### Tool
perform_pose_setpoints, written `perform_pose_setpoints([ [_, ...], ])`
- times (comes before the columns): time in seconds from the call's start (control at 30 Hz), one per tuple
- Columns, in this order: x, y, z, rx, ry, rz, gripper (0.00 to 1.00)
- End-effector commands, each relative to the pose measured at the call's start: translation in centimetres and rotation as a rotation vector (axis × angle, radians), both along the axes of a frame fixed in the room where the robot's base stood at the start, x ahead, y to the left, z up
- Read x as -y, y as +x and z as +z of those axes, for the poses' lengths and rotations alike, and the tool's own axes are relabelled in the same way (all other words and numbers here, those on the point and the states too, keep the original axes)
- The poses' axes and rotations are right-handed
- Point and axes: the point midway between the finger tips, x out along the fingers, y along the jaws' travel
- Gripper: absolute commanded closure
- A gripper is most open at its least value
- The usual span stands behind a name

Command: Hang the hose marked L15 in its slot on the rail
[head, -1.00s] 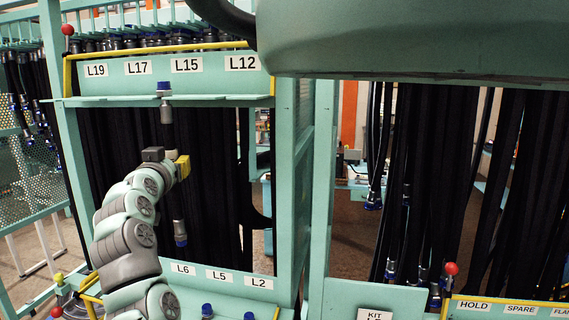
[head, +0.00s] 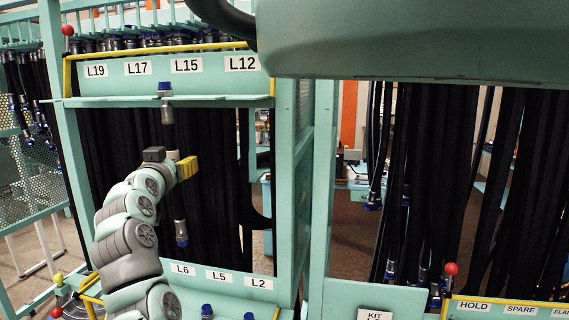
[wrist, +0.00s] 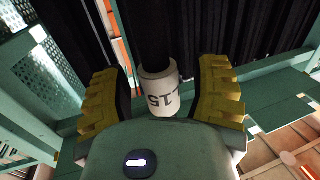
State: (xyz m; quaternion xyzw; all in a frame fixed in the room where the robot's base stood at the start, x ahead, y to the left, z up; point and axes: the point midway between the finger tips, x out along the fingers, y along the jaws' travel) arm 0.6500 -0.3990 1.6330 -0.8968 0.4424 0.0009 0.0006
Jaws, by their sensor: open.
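The L15 hose (head: 167,112) is black, with a blue cap and a grey fitting at its upper end. That end is at the front ledge of the rail (head: 120,101), just left of below the L15 label (head: 186,65); I cannot tell how deep it sits in the slot. Its lower fitting (head: 181,232) hangs freely below my arm. In the wrist view the white collar marked L15 (wrist: 160,97) is between my yellow finger pads, with gaps on both sides. My gripper (head: 171,160) is open around the hose, below the rail.
Several black hoses (head: 110,150) hang close behind. Rail labels L19, L17 and L12 (head: 242,63) flank L15. A green post (head: 290,180) stands right of the bay, and a lower shelf (head: 215,281) carries L6, L5 and L2 labels. More hoses hang at right.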

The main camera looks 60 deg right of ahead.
Motion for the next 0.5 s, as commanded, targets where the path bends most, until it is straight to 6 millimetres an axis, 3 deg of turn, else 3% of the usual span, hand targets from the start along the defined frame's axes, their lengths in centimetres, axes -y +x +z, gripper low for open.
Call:
perform_pose_setpoints([
  [0.5,-3.2,-2.6,0.1,0.001,-0.004,-0.001,0.39],
])
